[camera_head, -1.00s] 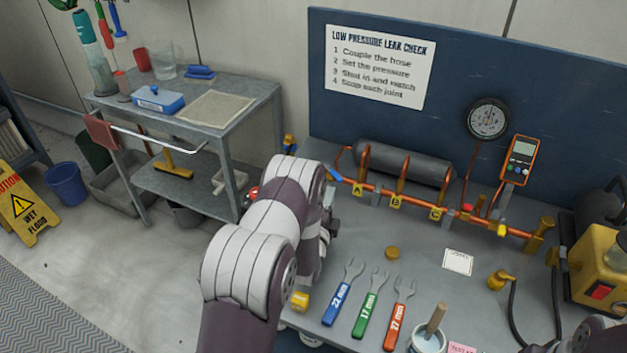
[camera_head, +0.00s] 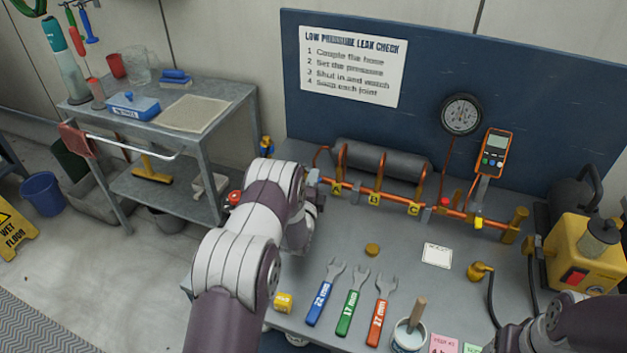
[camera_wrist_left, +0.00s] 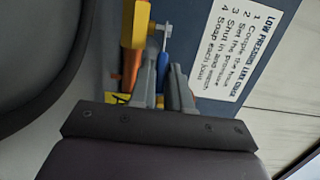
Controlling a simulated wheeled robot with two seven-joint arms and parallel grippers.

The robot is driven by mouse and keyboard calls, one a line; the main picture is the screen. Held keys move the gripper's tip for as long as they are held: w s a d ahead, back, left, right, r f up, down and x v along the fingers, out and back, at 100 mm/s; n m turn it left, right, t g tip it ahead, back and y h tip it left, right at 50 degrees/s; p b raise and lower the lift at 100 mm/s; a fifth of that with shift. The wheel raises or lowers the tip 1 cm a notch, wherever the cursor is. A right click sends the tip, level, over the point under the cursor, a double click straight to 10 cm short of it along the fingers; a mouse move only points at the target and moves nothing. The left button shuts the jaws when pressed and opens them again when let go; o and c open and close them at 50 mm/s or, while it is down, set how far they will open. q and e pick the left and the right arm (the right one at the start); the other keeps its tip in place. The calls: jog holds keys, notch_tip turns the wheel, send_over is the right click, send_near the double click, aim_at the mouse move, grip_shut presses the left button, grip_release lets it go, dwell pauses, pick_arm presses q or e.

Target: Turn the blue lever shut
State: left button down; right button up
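The blue lever (camera_wrist_left: 163,69) shows in the left wrist view as a narrow blue bar beside a yellow valve part (camera_wrist_left: 138,25). In the head view the left gripper (camera_head: 317,192) is mostly hidden by my arm. My right arm is at the lower right, its fingers not clear.
A gauge (camera_head: 461,115) and an orange meter (camera_head: 494,152) stand behind the pipe. A yellow pump (camera_head: 580,255) is at right.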

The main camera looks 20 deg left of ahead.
pick_arm(q)
jog(key=shift+a+h+b, duration=0.15)
jog(key=shift+h+b, duration=0.15)
jog(key=shift+s+a+m+h, duration=0.15)
jog(key=shift+s+m+h, duration=0.1)
jog(key=shift+m+h, duration=0.5)
jog(key=shift+h, duration=0.25)
jog(key=c, duration=1.2)
grip_release()
jog(key=shift+o, duration=0.2)
jog(key=s, duration=0.4)
jog(key=s+b, duration=0.1)
jog(key=s, duration=0.3)
jog(key=s+d, duration=0.1)
jog(key=s, duration=0.3)
jog(key=shift+s, duration=0.3)
